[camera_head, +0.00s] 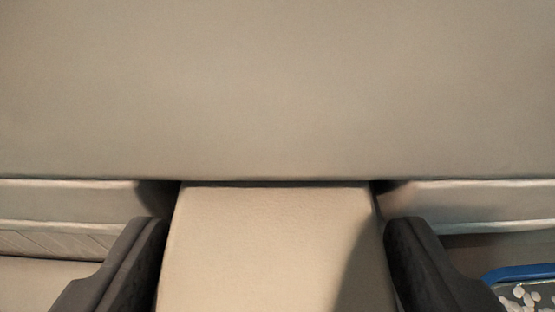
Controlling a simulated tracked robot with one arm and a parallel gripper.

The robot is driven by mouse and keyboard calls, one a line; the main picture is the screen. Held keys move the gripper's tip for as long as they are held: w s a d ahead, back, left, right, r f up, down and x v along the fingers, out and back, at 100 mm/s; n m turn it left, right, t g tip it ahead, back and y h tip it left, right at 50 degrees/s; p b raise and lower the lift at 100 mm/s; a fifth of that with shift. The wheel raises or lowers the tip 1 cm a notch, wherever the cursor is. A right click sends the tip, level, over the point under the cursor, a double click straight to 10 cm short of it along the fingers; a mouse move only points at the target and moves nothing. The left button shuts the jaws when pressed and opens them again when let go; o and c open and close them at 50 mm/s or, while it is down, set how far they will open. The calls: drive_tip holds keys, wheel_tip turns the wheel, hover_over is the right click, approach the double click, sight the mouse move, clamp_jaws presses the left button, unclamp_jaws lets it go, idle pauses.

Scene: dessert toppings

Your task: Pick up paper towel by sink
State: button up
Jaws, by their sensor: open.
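A pale beige, finely textured body (270,255), which looks like the paper towel, fills the lower middle of the view. Its lower part runs out of the frame. My gripper (275,225) is open, with one dark finger on each side of this body. The left finger is close to its left side and the right finger close to its right side. I cannot tell whether either finger touches it. A shadow lies on its lower right part. No sink shows.
A large plain beige surface (280,90) fills the upper view. Light ledges run below it at left (70,200) and right (480,205). A blue-rimmed tray (525,273) holding small white pieces (520,298) is at the lower right, near the right finger.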

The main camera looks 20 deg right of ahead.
drive_tip(key=c, duration=0.6)
